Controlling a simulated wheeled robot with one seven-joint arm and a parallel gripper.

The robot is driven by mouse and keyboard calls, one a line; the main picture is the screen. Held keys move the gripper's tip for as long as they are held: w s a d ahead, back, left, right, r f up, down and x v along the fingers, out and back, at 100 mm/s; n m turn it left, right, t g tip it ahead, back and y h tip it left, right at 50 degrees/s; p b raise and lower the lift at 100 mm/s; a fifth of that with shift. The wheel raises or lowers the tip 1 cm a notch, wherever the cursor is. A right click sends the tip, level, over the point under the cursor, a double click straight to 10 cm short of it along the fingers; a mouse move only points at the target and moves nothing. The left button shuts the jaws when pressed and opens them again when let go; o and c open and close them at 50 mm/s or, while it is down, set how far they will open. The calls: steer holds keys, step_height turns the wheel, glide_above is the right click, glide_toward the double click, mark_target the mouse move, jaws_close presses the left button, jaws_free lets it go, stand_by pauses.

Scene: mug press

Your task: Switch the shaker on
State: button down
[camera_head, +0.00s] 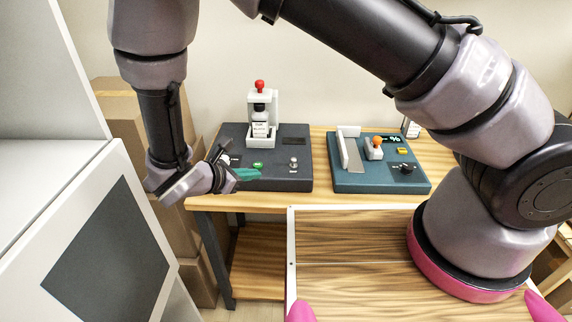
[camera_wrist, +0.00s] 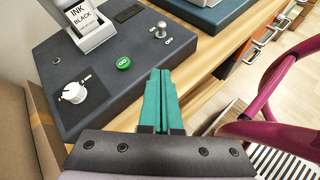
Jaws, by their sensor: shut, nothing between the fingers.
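The shaker appears to be the dark grey machine (camera_head: 300,180) at the left of the bench; it also fills the left of the wrist view (camera_wrist: 110,95). The fingers also show in the head view (camera_head: 248,174).
A teal machine (camera_head: 350,184) with a display, white bracket and orange-topped part stands to the right on the wooden bench (camera_head: 320,155). Cardboard boxes (camera_head: 120,98) stand left, behind a white cabinet (camera_head: 85,170).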

mark_target(293, 164)
steer(key=x, duration=1)
steer(key=shift+w+d+r, duration=0.3)
steer(key=shift+w+d, duration=0.55)
steer(key=shift+d, duration=0.1)
steer(key=shift+w+d+r, duration=0.15)
steer(key=shift+w+d, duration=0.35)
steer(key=shift+d, duration=0.05)
